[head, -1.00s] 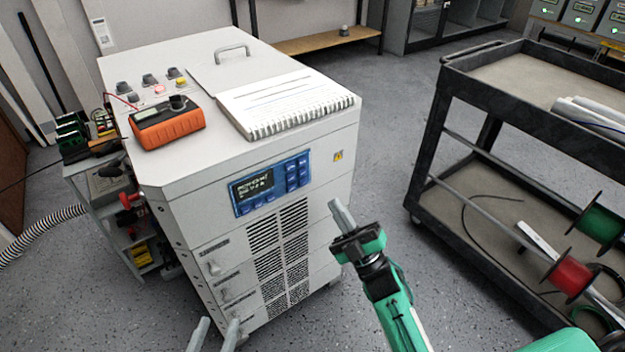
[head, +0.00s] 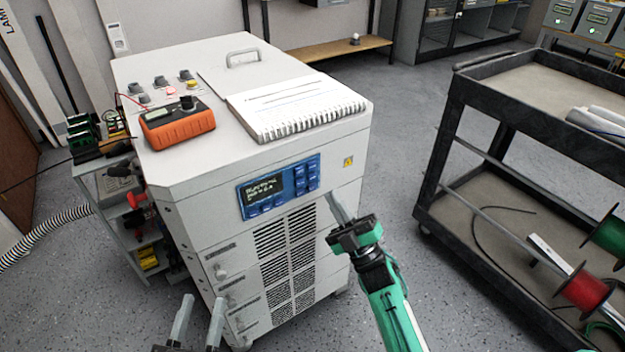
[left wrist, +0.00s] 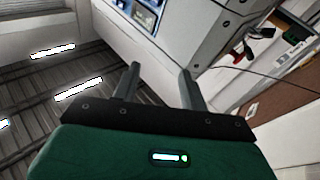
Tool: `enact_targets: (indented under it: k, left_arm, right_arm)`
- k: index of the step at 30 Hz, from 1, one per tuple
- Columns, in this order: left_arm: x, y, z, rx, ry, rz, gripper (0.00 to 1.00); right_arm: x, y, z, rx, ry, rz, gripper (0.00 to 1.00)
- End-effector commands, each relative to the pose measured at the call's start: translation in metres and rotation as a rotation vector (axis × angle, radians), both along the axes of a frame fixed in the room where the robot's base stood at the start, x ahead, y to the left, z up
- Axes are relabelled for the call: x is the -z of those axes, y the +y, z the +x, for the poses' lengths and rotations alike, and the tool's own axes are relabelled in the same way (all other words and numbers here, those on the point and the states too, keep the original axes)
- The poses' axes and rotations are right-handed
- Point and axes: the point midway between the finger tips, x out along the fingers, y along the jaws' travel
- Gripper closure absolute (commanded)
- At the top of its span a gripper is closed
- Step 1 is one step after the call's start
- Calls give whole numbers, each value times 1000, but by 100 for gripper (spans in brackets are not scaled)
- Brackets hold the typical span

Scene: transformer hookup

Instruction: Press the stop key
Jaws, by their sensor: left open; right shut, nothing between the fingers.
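The blue control panel (head: 280,187) is on the front of the white cabinet (head: 200,215), with a dark text screen (head: 265,187), keys (head: 306,177) at its right side and more keys below the screen. The key labels are too small to read, so I cannot tell which is the stop key. My right gripper (head: 332,195) is shut and empty, its tips just right of and slightly below the panel; contact cannot be told. My left gripper (head: 200,300) is open and empty, low at the cabinet's left front. In the left wrist view its fingers (left wrist: 160,72) are apart, with the panel (left wrist: 141,12) beyond.
An orange meter (head: 177,123) and a spiral notebook (head: 295,107) lie on the cabinet top. A dark cart (head: 480,95) with cable spools stands to the right. A small side shelf (head: 125,215) and a ribbed hose (head: 50,235) are at the left. Open floor separates cabinet and cart.

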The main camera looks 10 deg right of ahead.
Motion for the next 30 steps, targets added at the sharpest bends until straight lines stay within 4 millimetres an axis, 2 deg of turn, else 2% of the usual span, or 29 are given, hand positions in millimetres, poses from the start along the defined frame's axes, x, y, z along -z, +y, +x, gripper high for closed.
enact_targets:
  k: [6,12,18,30]
  left_arm:
    - [-28,9,2,-28,-157,-37,56]
    - [-47,14,1,-43,-255,-60,56]
    - [-54,17,-1,-49,-292,-69,56]
    - [-54,17,-1,-49,-292,-69,56]
  right_arm:
    - [1,8,22,0,-1,0,100]
    - [0,13,35,0,-1,1,100]
    - [-1,14,39,0,-1,0,100]
    - [-1,14,39,0,0,0,100]
